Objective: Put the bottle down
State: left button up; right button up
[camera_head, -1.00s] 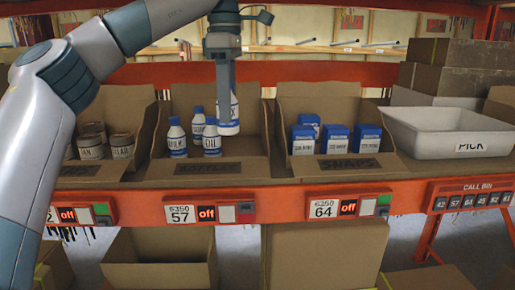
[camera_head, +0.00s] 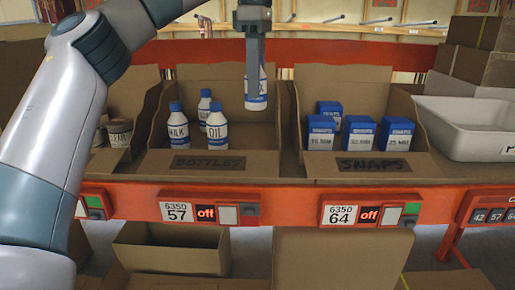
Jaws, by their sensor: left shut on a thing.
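My left gripper (camera_head: 255,55) points down and is shut on a white bottle with a blue label band (camera_head: 256,95). The bottle hangs upright at the right part of the cardboard bin marked BOTTLES (camera_head: 208,163), its base above the bin floor. The gripper hides its top. Several other blue-capped bottles stand in that bin: a MILK bottle (camera_head: 178,128), an OIL bottle (camera_head: 217,128) and one behind them (camera_head: 204,104). The held bottle is to the right of the OIL bottle and apart from it. My right gripper is not in view.
The SNAPS bin (camera_head: 372,166) with several blue boxes (camera_head: 358,134) is to the right, past a cardboard wall. A white tray (camera_head: 465,140) stands further right. Cans (camera_head: 120,132) sit in the left bin. The orange rack beam (camera_head: 290,204) runs along the front.

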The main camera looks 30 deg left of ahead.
aim_at(257, 106)
pick_arm(q)
jog(key=shift+w+f, duration=0.1)
jog(key=shift+f, duration=2.85)
jog(key=shift+f, duration=0.1)
jog(key=shift+f, duration=2)
jog(key=shift+f, duration=0.1)
jog(key=o, duration=1.1)
notch_tip(257, 106, up, 12)
jog(key=shift+r+p, duration=0.15)
jog(key=shift+p, duration=0.2)
